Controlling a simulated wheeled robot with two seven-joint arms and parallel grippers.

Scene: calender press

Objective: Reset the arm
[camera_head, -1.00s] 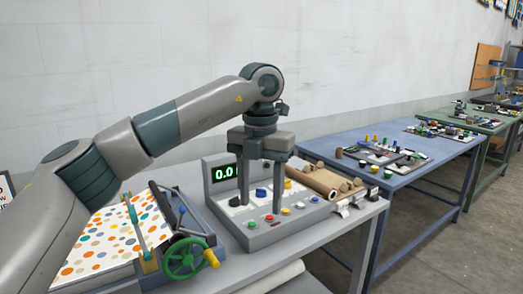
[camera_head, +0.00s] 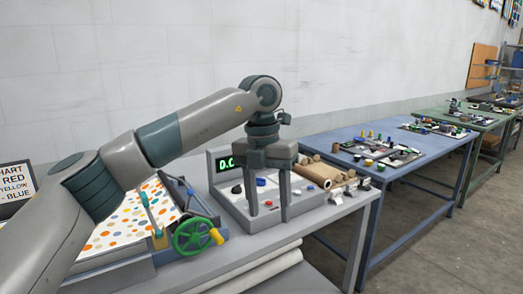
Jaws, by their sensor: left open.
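My left arm comes in from the left and reaches across the grey table. My left gripper (camera_head: 268,198) points down with its two fingers apart and nothing between them. It hangs in front of the grey control panel (camera_head: 253,222), which has a green digital display, a blue button, a red button and a black knob. The fingers hide part of the panel and display; I cannot tell whether the tips touch it. My right gripper is not in view.
A press with a green handwheel (camera_head: 194,236) and dotted sheet (camera_head: 118,222) stands left of the panel. Brown rolls (camera_head: 318,171) lie right of it. A blue table (camera_head: 398,170) and a green table (camera_head: 487,122) stand beyond. A chart sign (camera_head: 17,184) is at far left.

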